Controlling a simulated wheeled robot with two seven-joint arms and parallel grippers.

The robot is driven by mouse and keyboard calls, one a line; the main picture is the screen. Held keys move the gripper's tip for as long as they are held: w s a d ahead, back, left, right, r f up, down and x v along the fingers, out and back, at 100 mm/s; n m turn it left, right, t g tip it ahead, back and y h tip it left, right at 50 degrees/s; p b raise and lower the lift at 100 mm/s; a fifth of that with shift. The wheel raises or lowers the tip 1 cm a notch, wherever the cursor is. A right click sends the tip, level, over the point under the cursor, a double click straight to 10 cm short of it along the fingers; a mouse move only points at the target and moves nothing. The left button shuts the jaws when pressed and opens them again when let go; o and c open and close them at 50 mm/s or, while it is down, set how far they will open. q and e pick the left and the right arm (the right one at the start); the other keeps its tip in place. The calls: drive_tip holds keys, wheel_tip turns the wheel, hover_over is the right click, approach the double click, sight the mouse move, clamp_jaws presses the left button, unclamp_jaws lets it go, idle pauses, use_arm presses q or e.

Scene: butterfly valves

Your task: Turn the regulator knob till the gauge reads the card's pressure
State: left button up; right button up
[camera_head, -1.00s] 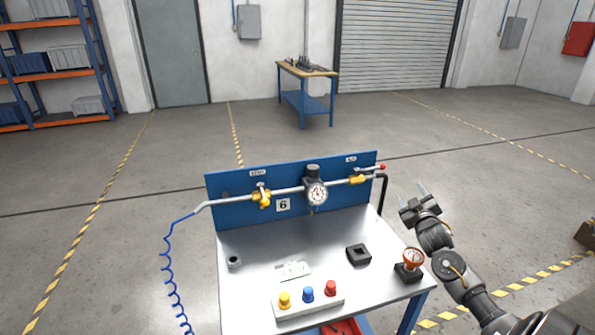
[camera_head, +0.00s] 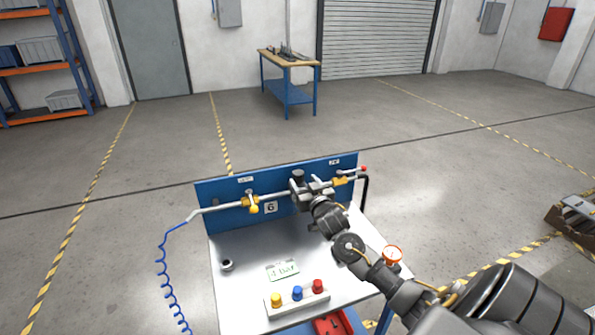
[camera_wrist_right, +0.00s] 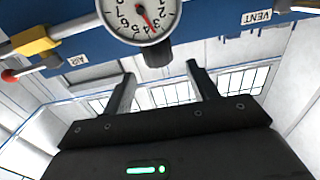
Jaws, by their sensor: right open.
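The black regulator knob (camera_head: 298,175) stands on the pipe line of the blue panel. In the right wrist view the knob (camera_wrist_right: 158,54) shows just beyond my open fingers. The white round gauge (camera_wrist_right: 140,14) is cut by the top edge there; its red needle slants down and right, its exact reading unclear. In the head view my gripper hides the gauge. The card (camera_head: 283,270) lies on the bench and reads "4 bar". My right gripper (camera_head: 309,186) is open and empty, close to the knob; it also shows in the wrist view (camera_wrist_right: 160,71). My left gripper is out of view.
A block with yellow, blue and red buttons (camera_head: 297,297) is at the bench front. A small red-rimmed gauge (camera_head: 392,254) stands at the right edge, beside my arm.

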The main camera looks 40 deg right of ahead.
sight(299, 177)
drive_tip(key=shift+p+x, duration=0.65)
drive_tip(key=shift+x, duration=2.45)
drive_tip(key=shift+d, duration=0.1)
drive_tip(key=c, duration=1)
drive_tip(key=m+g+h, duration=0.1)
drive_tip(key=m+h, duration=0.1)
drive_tip(key=shift+h, duration=0.3)
drive_tip(key=shift+m+g+h, duration=0.8)
drive_tip(key=shift+h, duration=0.4)
drive_tip(key=o, duration=1)
drive_tip(key=shift+s, duration=0.1)
